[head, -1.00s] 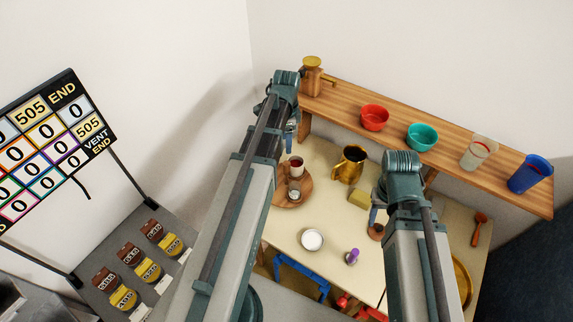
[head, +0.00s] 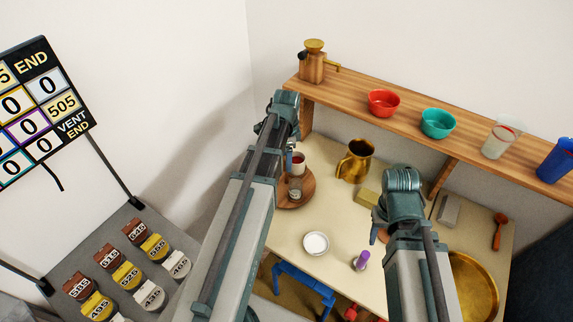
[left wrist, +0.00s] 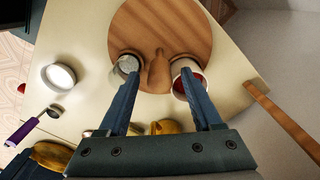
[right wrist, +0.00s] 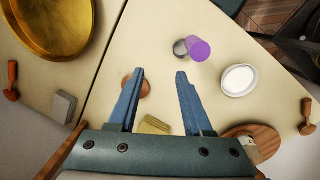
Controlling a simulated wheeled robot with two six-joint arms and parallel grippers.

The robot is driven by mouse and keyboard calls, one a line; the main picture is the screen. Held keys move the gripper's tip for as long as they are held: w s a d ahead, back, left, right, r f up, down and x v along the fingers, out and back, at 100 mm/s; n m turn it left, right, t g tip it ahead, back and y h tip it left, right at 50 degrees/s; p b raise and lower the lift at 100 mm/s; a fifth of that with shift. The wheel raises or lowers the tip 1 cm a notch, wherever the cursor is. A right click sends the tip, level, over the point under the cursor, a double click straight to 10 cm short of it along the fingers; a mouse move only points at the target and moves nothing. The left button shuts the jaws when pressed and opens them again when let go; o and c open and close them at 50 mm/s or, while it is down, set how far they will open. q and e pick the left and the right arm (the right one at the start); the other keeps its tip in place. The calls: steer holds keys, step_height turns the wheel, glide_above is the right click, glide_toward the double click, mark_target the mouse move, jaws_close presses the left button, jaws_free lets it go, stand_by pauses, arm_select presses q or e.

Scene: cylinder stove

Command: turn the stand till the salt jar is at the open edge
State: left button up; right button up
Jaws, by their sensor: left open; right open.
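The stand is a round wooden disc (left wrist: 160,25) on the cream table; in the head view (head: 300,195) my left arm partly covers it. A glass jar with a grey lid (head: 295,188), possibly the salt jar though no label is readable, stands on it, also in the left wrist view (left wrist: 127,66). A white cup, red inside (head: 298,163), stands beside it (left wrist: 184,68). A wooden knob (left wrist: 158,70) shows between them. My left gripper (left wrist: 158,88) is open above the disc, fingers overlapping jar and cup in view; contact is unclear. My right gripper (right wrist: 160,74) is open and empty over the table.
A brass jug (head: 356,162) and yellow block (head: 366,198) stand right of the disc. A white bowl (head: 316,243) and purple-topped item (head: 361,260) lie nearer. A wooden shelf (head: 410,122) with bowls and cups runs behind. A brass tray (head: 475,285) is at right.

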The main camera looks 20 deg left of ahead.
arm_select(q)
steer(key=shift+f, duration=0.1)
jaws_close()
stand_by(0.3)
stand_by(1.1)
